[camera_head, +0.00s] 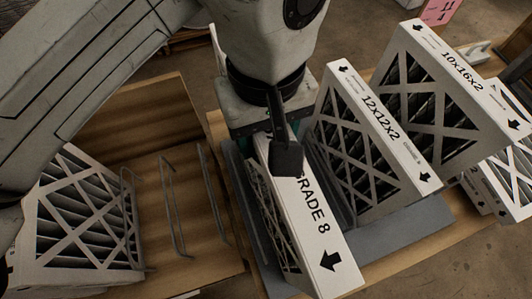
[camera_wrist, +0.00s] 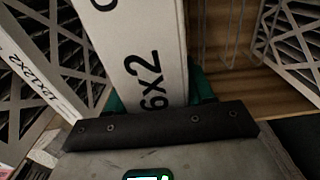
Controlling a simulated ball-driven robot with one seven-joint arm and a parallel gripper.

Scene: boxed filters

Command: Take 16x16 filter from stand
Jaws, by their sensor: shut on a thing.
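A white-framed filter (camera_head: 315,235) with "GRADE 8" and a black arrow on its edge stands tilted on a grey stand (camera_head: 405,228) in the head view. In the wrist view the same filter (camera_wrist: 140,40) shows "6x2"; the rest of its size label is hidden. My gripper (camera_head: 262,132) is shut on this filter's edge from above. Its green fingers show on both sides of the filter in the wrist view (camera_wrist: 158,92). I cannot tell whether the filter's bottom still touches the stand.
A 12x12x2 filter (camera_head: 381,135) stands close on the right, with a 10x16x2 filter (camera_head: 462,82) beyond it. Another filter (camera_head: 85,215) stands at the left. Empty wire dividers (camera_head: 172,205) stand on a brown wooden board (camera_head: 150,125) between it and my gripper.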

